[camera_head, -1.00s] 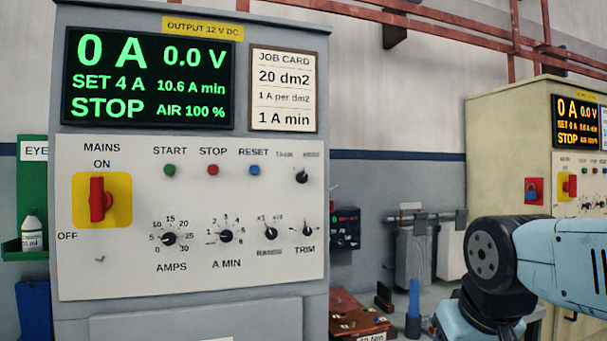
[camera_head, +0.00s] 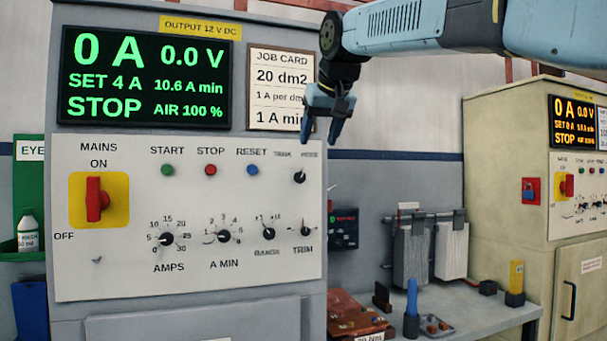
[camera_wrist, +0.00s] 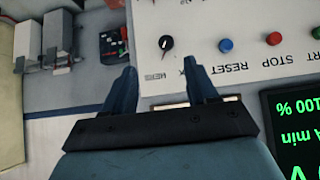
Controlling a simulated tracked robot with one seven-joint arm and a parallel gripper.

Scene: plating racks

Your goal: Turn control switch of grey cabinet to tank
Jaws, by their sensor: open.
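The grey cabinet (camera_head: 190,318) fills the left of the head view. Its control switch (camera_head: 299,177) is a small black knob at the panel's upper right, below a TANK label on the left and a blurred label on the right. Its pale mark seems to point up and right, towards the blurred label. My gripper (camera_head: 321,137) is open and empty, above and slightly right of the knob. In the wrist view the panel is upside down. The knob (camera_wrist: 166,43) shows just beyond and between the open fingertips (camera_wrist: 160,72), apart from them.
Blue RESET (camera_head: 252,169), red STOP (camera_head: 210,170) and green START (camera_head: 167,169) buttons lie left of the switch. The TRIM knob (camera_head: 306,231) is below it. A bench (camera_head: 470,318) and a beige cabinet (camera_head: 505,150) stand to the right.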

